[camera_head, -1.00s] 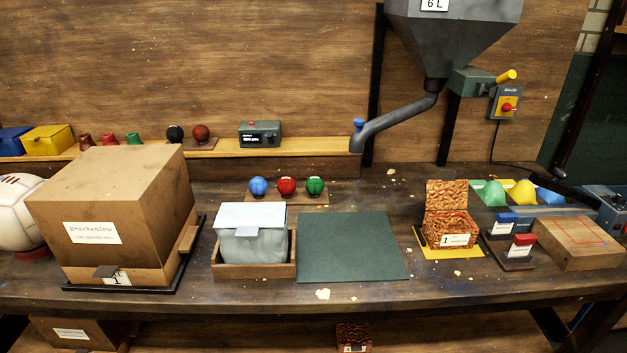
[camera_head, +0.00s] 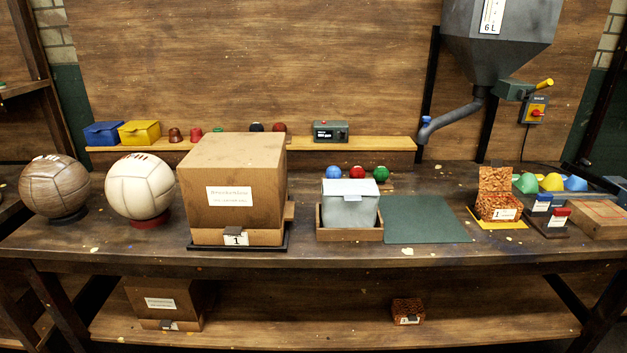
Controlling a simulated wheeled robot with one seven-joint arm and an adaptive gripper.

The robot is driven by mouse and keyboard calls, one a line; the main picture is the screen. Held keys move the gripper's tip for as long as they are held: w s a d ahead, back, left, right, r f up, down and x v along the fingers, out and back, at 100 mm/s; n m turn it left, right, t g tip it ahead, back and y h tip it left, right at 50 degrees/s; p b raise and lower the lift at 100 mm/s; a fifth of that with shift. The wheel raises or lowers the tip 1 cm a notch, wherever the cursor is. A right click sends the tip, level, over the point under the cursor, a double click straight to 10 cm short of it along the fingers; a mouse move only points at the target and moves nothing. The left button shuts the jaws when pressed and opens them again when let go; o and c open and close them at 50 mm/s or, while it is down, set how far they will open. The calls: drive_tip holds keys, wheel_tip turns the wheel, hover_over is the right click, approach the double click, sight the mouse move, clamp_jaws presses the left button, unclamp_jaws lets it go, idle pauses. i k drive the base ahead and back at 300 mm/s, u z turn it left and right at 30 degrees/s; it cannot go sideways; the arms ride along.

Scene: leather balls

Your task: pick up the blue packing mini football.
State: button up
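A small blue ball (camera_head: 334,172) sits at the left end of a row of small balls on the bench, behind the pale grey lidded box (camera_head: 350,203). A red ball (camera_head: 357,172) is beside it and a green ball (camera_head: 381,174) is at the right end. The grey box hides the lower part of the row and most of its wooden stand. My gripper is not in view.
A large cardboard box (camera_head: 233,190) stands left of the grey box. Two big balls, brown (camera_head: 54,187) and cream (camera_head: 140,187), stand farther left. A green mat (camera_head: 428,221) lies clear at right. A hopper's spout (camera_head: 452,117) hangs above the bench.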

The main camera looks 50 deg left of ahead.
sight(333, 171)
drive_tip(key=u, duration=1.2)
